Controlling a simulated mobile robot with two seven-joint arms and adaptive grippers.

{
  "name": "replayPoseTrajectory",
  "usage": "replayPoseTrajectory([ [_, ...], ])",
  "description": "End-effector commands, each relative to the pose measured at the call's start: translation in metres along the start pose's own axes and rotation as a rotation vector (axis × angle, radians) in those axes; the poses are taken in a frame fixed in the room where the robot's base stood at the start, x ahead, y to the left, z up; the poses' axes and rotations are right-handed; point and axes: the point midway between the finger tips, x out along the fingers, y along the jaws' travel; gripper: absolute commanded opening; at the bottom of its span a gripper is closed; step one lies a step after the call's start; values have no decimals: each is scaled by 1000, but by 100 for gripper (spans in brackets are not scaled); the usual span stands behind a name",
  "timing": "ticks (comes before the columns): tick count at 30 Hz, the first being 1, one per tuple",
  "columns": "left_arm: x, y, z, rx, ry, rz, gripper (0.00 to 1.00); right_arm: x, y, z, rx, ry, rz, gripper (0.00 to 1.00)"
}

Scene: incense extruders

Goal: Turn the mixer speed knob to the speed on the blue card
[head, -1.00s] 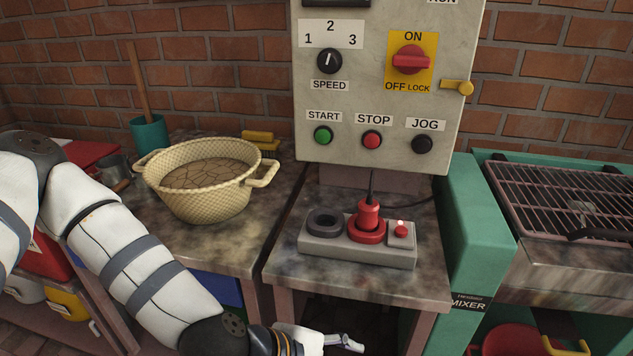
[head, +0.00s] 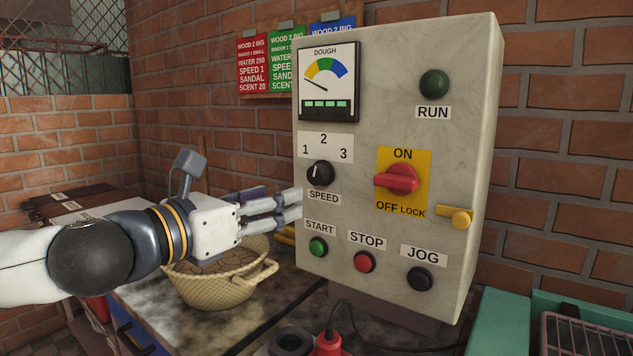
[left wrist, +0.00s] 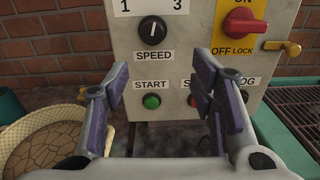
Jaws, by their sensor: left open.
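The black speed knob (head: 320,173) is on the control panel (head: 385,120), below a label (head: 325,147) reading 1, 2 and 3. It also shows in the left wrist view (left wrist: 152,31), its white mark pointing roughly up, toward the 2. The blue card (head: 333,24) hangs on the back wall, mostly hidden behind the panel. Only its top line, "WOOD 2 BIG", shows, so its speed cannot be read. My left gripper (head: 296,207) is open and empty, below and left of the knob. In the left wrist view its fingers (left wrist: 160,85) are spread, apart from the knob.
Green start (head: 318,246), red stop (head: 365,262) and black jog (head: 420,279) buttons sit below the knob. A red ON/OFF switch (head: 397,180) and yellow lock lever (head: 456,217) are right. A basket (head: 215,284) stands below my left gripper. Red (head: 262,62) and green (head: 288,58) cards hang behind.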

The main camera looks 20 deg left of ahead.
Motion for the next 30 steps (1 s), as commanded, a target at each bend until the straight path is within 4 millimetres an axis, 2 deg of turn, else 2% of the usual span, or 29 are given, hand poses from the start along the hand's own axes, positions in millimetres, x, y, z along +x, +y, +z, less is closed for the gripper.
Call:
replayPoseTrajectory([
  [2, -2, 5, 7, -17, -16, 12, 51, 0, 0, 0, -1, -1, 0, 0],
  [5, 5, 7, 8, -23, -18, 14, 51, 2, 0, 1, -1, -6, 0, 0],
  [15, 87, 7, 8, -21, -16, 13, 51, 8, 0, 6, -1, -26, 1, 0],
  [18, 104, 7, 9, -21, -17, 13, 51, 8, 0, 6, -1, -27, 1, 0],
  [23, 117, 7, 10, -20, -18, 12, 51, 8, 0, 6, -1, -27, 1, 0],
  [30, 118, 8, 10, -19, -18, 13, 51, 8, 0, 6, -1, -26, 1, 0],
])
